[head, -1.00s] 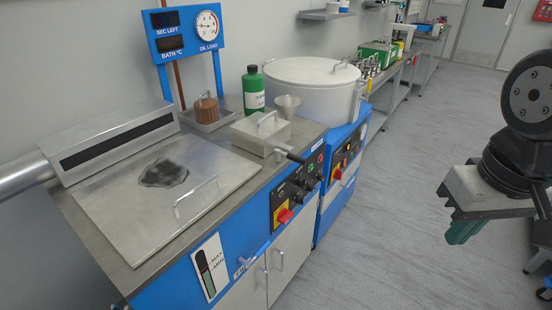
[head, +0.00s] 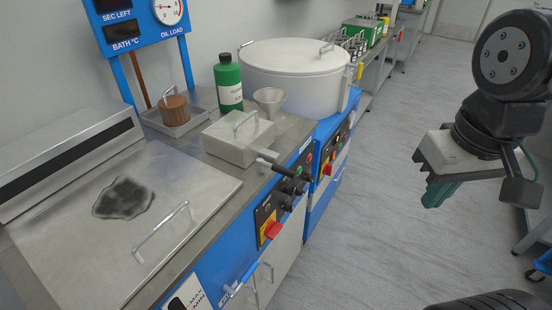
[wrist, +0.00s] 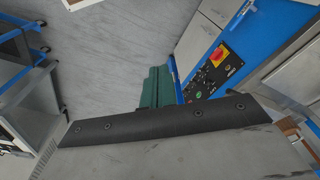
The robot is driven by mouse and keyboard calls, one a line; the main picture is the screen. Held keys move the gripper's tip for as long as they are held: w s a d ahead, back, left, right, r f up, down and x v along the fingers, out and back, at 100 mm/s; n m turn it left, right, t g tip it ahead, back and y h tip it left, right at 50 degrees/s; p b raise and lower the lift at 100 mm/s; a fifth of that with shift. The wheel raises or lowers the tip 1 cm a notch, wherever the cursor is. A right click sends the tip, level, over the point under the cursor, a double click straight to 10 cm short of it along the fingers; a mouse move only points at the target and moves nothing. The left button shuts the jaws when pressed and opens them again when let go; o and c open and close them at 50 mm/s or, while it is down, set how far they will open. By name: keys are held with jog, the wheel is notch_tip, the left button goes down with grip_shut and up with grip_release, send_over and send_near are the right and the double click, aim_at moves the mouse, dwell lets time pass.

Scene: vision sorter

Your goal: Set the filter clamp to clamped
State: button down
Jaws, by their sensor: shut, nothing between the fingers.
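A square metal box (head: 238,138) with a wire handle on its lid stands on the counter of the blue machine. A lever with a black grip (head: 285,170) sticks out from its front right side, over the counter edge; this looks like the filter clamp. I cannot tell from here whether it is clamped. My gripper (head: 440,194) is at the right, over the open floor, well apart from the lever. Its green fingers are together and empty; they also show in the wrist view (wrist: 158,90). The lever is not clearly visible in the wrist view.
A control panel with a red switch (head: 271,230) is below the lever. A green bottle (head: 228,82), a funnel (head: 269,101) and a large round lidded vessel (head: 295,72) stand behind the box. A flat metal lid (head: 170,180) lies left. The floor (head: 375,200) between is clear.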

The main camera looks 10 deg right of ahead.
jog(key=w+a+r+m+h, duration=0.15)
jog(key=w+a+m, duration=0.25)
jog(key=w+a, duration=0.7)
jog(key=w+a+f+m, duration=0.1)
jog(key=a, duration=0.6)
jog(key=w+a+f+m+t, duration=0.1)
jog(key=w+a+m, duration=0.1)
jog(key=a, duration=0.5)
jog(key=shift+w+f, duration=0.3)
jog(key=shift+f, duration=0.1)
jog(key=shift+h, duration=0.25)
